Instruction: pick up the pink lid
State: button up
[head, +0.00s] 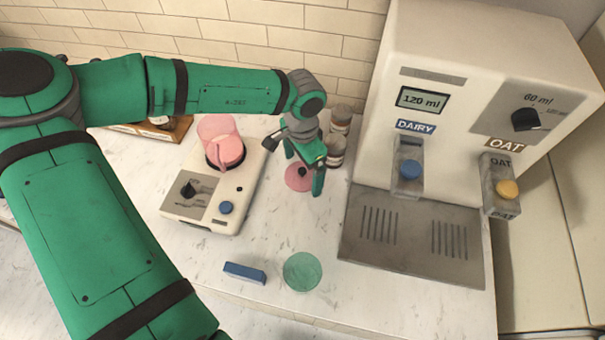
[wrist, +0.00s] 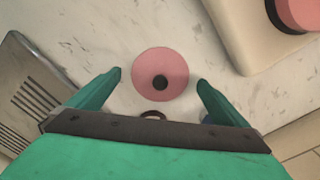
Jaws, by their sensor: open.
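The pink lid (head: 296,180) lies flat on the marble counter, between the blender base and the milk dispenser. In the wrist view the pink lid (wrist: 160,75) is a round disc with a dark knob at its centre. My gripper (head: 304,178) is above the lid in the head view, fingers pointing down and partly covering it. In the wrist view my gripper (wrist: 160,80) is open and empty, with one green fingertip on either side of the lid's lower part. I cannot tell the exact height of the fingertips over the counter.
A blender base (head: 209,196) with a pink jug (head: 220,141) stands to the left. The milk dispenser (head: 467,120) stands right. Jars (head: 341,118) are close behind my gripper. A green disc (head: 303,271) and a blue block (head: 245,273) lie in front.

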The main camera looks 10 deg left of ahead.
jog(key=shift+f, duration=0.1)
jog(key=shift+c, duration=0.4)
jog(key=c, duration=1.1)
